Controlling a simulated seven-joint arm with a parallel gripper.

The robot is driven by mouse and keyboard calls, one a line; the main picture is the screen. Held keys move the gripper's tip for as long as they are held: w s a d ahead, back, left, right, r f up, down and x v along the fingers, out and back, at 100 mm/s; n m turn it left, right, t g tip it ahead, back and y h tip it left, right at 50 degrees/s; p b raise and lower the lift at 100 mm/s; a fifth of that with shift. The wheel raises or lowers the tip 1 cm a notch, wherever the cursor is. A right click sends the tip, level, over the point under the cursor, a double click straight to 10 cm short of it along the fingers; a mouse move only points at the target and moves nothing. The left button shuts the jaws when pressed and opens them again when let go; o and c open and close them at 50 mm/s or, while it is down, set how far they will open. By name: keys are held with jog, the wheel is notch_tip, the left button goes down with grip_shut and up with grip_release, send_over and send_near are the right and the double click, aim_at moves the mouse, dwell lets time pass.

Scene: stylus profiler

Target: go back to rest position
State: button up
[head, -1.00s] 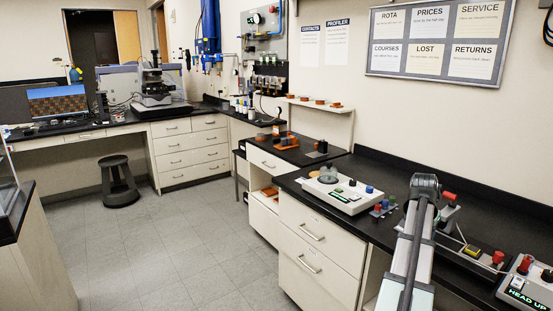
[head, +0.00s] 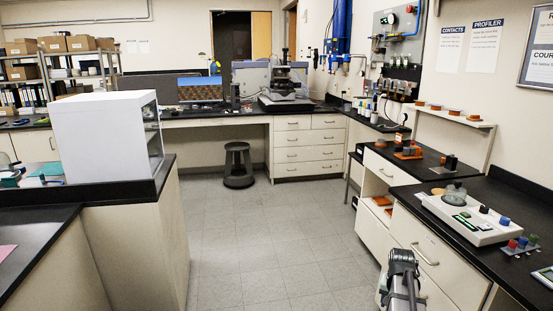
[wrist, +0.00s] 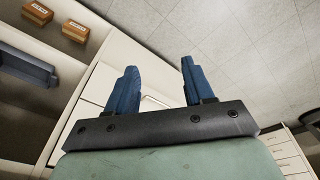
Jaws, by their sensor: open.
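My gripper (wrist: 158,85) shows in the wrist view with its two blue fingers spread apart and nothing between them. Beyond the fingers are pale drawer fronts (wrist: 92,110) and the grey tiled floor (wrist: 240,60). In the head view, part of my arm (head: 403,275) shows at the bottom right, in front of the cream drawers of the right-hand bench. The gripper's fingers cannot be made out in the head view.
The right-hand black bench (head: 490,250) carries a white instrument (head: 465,215) and coloured knobs (head: 522,243). A white box (head: 105,137) stands on the left bench. A black stool (head: 238,165) stands at the back. The floor (head: 235,240) between the benches is clear.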

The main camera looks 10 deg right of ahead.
jog(key=s+a+f+n, duration=0.1)
jog(key=a+f+n, duration=0.3)
jog(key=a, duration=0.7)
jog(key=s+a+f+n+g+y, duration=0.15)
jog(key=a+f, duration=0.45)
jog(key=a, duration=0.6)
jog(key=s+a+f+n+t, duration=0.1)
jog(key=s+a+f+n, duration=0.3)
jog(key=a, duration=0.7)
jog(key=s+f+g, duration=0.3)
jog(key=s+f, duration=0.7)
jog(key=s, duration=0.3)
jog(key=s+f+m+g, duration=0.1)
jog(key=s+f+g, duration=0.3)
jog(key=s+f, duration=0.7)
jog(key=s, duration=0.3)
